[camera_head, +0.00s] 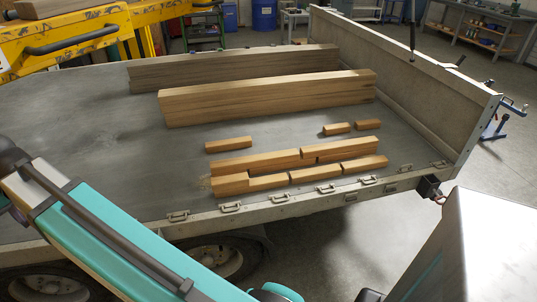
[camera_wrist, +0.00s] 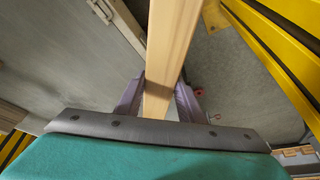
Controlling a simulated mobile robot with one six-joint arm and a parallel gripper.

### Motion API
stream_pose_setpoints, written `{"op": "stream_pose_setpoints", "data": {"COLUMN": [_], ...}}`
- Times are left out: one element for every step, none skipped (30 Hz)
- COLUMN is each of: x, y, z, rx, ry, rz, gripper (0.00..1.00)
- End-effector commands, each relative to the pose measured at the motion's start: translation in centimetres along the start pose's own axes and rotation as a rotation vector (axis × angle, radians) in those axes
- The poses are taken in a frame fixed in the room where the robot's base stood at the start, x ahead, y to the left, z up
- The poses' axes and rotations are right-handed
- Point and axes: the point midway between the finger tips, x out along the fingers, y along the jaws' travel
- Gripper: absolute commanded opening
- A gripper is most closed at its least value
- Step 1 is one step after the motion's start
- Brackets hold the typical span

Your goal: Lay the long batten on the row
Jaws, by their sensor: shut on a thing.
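My gripper (camera_wrist: 160,92) is shut on a long pale batten (camera_wrist: 172,40), which runs away from between the purple fingers to the top of the wrist view. Neither gripper nor held batten shows in the head view. In the head view, the row lies along the near edge of the trailer bed (camera_head: 110,165). Its front line has several short blocks, such as one at the left end (camera_head: 231,185) and one at the right (camera_head: 364,164).
Three loose blocks (camera_head: 228,144) (camera_head: 336,129) (camera_head: 367,124) lie behind the row. Two big beams (camera_head: 265,100) (camera_head: 230,69) lie farther back. A side wall (camera_head: 395,75) closes the right end. A yellow frame (camera_head: 75,45) carrying timber stands at the upper left. The bed's left part is clear.

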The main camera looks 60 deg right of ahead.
Motion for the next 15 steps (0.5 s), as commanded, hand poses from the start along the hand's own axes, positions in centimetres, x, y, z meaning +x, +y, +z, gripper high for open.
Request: {"op": "stream_pose_setpoints", "data": {"x": [0.0, 0.0, 0.0, 0.0, 0.0, 0.0, 0.0, 0.0, 0.1, 0.1, 0.2, 0.2, 0.3, 0.4, 0.6], "y": [0.2, 0.3, 0.4, 0.5, 0.6, 0.8, 1.0, 1.2, 1.6, 2.0, 2.4, 3.1, 3.7, 4.4, 5.5], "z": [0.0, 0.0, 0.0, 0.0, 0.0, 0.0, 0.0, -0.1, -0.1, -0.1, -0.1, -0.1, -0.1, -0.1, -0.1], "rx": [0.003, 0.004, 0.005, 0.006, 0.008, 0.011, 0.015, 0.020, 0.029, 0.038, 0.049, 0.067, 0.084, 0.103, 0.131], "ry": [0.001, 0.001, 0.001, 0.001, 0.001, 0.001, 0.001, 0.001, 0.000, 0.000, 0.000, 0.001, 0.001, 0.001, 0.000], "rz": [0.001, 0.002, 0.002, 0.003, 0.003, 0.005, 0.006, 0.008, 0.012, 0.016, 0.021, 0.028, 0.035, 0.043, 0.055], "gripper": [0.06, 0.06, 0.06, 0.06, 0.06, 0.06, 0.06, 0.06, 0.06, 0.06, 0.06, 0.06, 0.06, 0.06, 0.06]}}
